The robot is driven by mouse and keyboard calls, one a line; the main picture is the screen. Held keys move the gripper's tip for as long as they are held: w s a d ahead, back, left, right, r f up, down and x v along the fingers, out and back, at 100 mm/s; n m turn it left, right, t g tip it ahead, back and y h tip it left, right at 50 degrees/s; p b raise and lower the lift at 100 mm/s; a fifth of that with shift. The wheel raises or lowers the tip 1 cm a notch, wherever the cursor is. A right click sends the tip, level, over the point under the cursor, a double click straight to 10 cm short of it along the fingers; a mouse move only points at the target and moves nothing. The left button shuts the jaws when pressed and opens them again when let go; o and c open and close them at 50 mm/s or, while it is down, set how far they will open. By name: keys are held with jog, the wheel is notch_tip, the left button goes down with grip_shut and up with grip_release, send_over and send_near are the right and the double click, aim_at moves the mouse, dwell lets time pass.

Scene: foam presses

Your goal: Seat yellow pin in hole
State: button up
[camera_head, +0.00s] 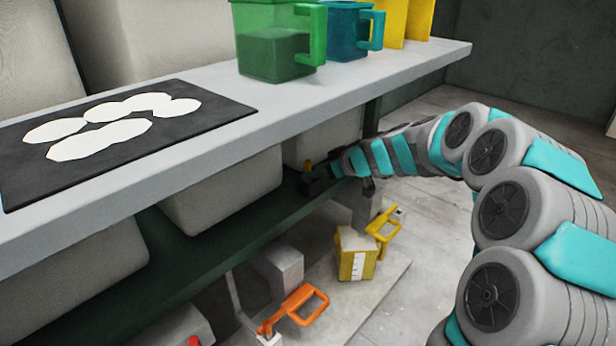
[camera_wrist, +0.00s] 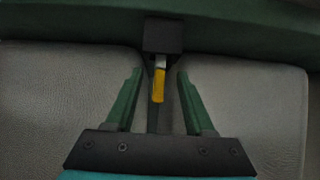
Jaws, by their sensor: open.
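The yellow pin (camera_wrist: 158,85) shows in the wrist view, with a yellow grip and a pale shaft. The shaft's far end meets a black block (camera_wrist: 163,36) on a green beam; the hole itself is hidden, so I cannot tell how deep the pin sits. My gripper (camera_wrist: 160,73) is open, with its green fingers on either side of the pin and a visible gap to each. In the head view, my gripper (camera_head: 318,182) is small and dark below the shelf, and a bit of the yellow pin (camera_head: 308,165) shows beside it.
A grey shelf (camera_head: 225,150) lies above my gripper, bearing a green jug (camera_head: 275,55), a teal jug (camera_head: 346,30) and a black mat (camera_head: 30,175) with white discs. Pale blocks flank the green beam.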

jog(key=shift+w+a+f, duration=0.35)
jog(key=shift+a+f, duration=0.05)
jog(key=shift+c, duration=0.4)
grip_shut()
